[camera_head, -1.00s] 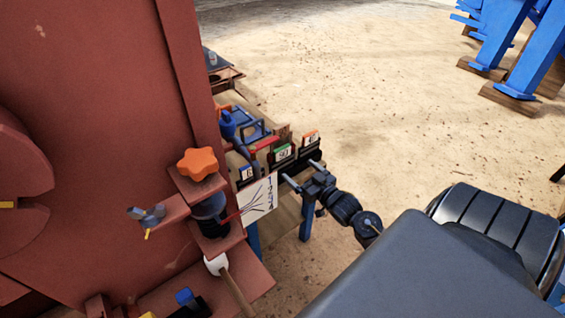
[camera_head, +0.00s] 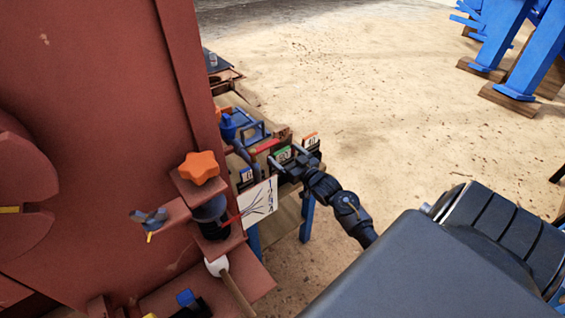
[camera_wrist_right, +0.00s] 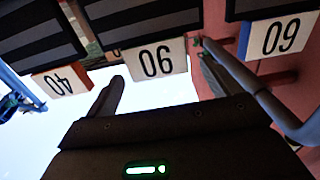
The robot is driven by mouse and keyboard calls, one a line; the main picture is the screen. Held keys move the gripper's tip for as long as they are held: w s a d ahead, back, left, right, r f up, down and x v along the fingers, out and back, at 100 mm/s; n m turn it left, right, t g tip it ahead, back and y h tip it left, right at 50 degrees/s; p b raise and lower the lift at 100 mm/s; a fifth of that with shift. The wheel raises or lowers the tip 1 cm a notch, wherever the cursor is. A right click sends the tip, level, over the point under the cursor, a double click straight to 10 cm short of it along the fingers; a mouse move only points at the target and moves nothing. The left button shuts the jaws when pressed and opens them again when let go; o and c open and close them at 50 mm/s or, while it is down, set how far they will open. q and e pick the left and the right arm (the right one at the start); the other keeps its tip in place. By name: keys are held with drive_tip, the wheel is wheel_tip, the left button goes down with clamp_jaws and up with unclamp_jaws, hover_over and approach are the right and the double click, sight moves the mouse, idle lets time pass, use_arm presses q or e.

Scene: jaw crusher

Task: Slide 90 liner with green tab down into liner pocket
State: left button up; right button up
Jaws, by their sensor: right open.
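The 90 liner is a dark plate with a white number tag and green tab (camera_head: 283,153). It stands in the middle of a row of three on a bench beside the red machine. In the right wrist view its tag (camera_wrist_right: 157,59) reads upside down. My right gripper (camera_head: 291,169) is open at the front of this liner. In the right wrist view its fingers (camera_wrist_right: 160,70) are apart, one on each side of the 90 tag; I cannot tell whether they touch it. My left gripper is not in view. I cannot make out the liner pocket.
A blue-tabbed liner (camera_head: 246,174) and an orange-tabbed liner (camera_head: 310,140) stand close on either side. The red machine body (camera_head: 100,130) with an orange knob (camera_head: 199,167) fills the left. A sheet with a drawing (camera_head: 259,203) hangs near the bench.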

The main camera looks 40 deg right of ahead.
drive_tip(key=shift+w, duration=1.4)
clamp_jaws()
drive_tip(key=shift+d+r, duration=0.1)
drive_tip(key=shift+r, duration=0.15)
